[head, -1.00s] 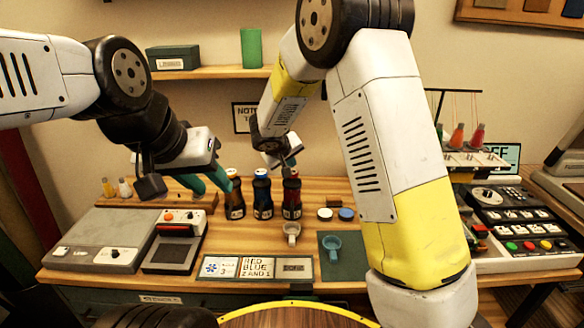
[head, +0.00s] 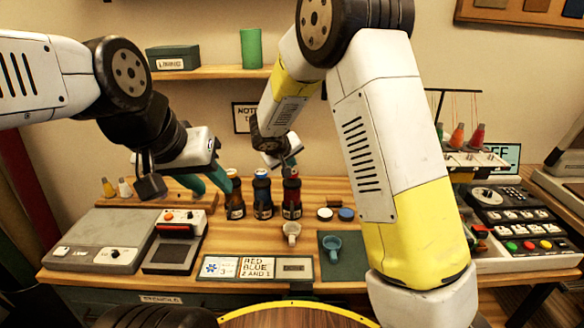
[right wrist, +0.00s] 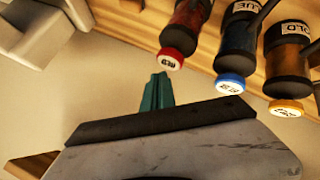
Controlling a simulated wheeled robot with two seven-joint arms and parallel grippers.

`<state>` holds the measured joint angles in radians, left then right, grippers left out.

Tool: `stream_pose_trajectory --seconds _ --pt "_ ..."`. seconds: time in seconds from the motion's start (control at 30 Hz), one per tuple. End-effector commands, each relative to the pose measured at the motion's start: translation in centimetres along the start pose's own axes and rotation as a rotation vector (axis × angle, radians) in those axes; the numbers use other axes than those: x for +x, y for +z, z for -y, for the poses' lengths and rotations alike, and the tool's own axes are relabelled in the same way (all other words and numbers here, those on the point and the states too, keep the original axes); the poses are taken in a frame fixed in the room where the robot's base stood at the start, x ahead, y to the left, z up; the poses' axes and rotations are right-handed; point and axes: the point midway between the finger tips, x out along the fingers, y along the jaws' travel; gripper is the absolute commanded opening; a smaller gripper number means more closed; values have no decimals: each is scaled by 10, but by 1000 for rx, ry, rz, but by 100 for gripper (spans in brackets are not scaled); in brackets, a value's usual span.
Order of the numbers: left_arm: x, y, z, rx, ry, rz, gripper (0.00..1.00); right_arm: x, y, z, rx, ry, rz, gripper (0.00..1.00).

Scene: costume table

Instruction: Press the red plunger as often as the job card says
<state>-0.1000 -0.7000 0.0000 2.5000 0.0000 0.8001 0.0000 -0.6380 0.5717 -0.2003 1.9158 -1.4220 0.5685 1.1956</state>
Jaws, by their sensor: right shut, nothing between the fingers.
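The red-capped bottle (head: 291,200) stands at the right of a row of three on the table. Its red plunger top (right wrist: 172,60) shows in the right wrist view. The blue (head: 262,200) and gold (head: 235,203) bottles stand left of it. My right gripper (head: 287,165) is just above and behind the red bottle. Its teal fingers (right wrist: 157,92) are shut and empty, close to the red top; I cannot tell whether they touch. The job card (head: 258,268) reads "RED BLUE 2 AND 1". My left gripper (head: 205,182) is open and empty, left of the bottles.
A pale cup (head: 291,231) stands before the red bottle. A blue-grey cup (head: 332,244) sits on a green mat (head: 330,270). Two round lids (head: 346,214) lie behind it. A grey scale-like box (head: 105,240) is at left; a button console (head: 525,240) is at right.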

Motion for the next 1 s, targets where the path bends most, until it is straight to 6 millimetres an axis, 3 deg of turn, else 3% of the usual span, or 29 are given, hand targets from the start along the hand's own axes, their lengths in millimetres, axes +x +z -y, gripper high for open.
stream_pose_trajectory --seconds 1.0 --pt "0 0 0 0 0 0 36 6 4 4 0 0 0 0"
